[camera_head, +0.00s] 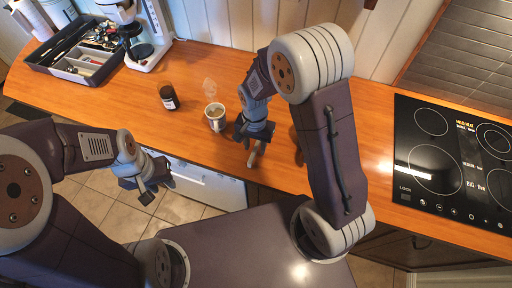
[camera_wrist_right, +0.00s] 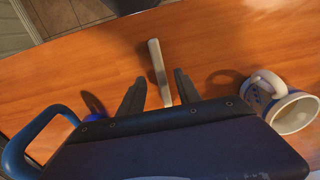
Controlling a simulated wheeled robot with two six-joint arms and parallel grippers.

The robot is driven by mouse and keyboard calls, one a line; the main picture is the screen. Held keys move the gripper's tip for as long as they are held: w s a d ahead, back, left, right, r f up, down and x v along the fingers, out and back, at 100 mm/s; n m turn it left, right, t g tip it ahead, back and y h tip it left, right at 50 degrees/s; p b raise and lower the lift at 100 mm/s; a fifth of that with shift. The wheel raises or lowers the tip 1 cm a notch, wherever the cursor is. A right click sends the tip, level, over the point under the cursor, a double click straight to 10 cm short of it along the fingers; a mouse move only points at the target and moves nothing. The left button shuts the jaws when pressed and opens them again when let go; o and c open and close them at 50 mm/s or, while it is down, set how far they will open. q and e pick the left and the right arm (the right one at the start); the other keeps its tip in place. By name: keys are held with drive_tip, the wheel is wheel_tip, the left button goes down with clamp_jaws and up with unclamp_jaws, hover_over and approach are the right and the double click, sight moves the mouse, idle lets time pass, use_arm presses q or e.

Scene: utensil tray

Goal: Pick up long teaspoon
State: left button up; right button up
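The long teaspoon shows as a pale, flat handle in the right wrist view (camera_wrist_right: 157,62), lying on the wooden counter. Its far part is hidden behind my gripper's body. In the head view a light handle end (camera_head: 253,157) shows just below my right gripper (camera_head: 256,136). In the right wrist view my right gripper (camera_wrist_right: 158,88) is open, with one dark finger on each side of the handle and gaps between. My left gripper (camera_head: 160,190) is empty and looks open, low over the counter's front edge, away from the spoon.
A mug (camera_head: 216,121) stands beside my right gripper; it shows at the right in the wrist view (camera_wrist_right: 282,108). A dark jar (camera_head: 168,97) stands further left. A utensil tray (camera_head: 68,78) and coffee machine (camera_head: 143,52) are at the back left. A cooktop (camera_head: 433,170) lies right.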

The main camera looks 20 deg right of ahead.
sight(255, 150)
drive_tip(key=shift+f, duration=0.85)
drive_tip(key=shift+w+a+f, duration=0.1)
drive_tip(key=shift+w, duration=0.1)
clamp_jaws()
drive_tip(key=shift+s, duration=0.15)
wheel_tip(255, 150, up, 10)
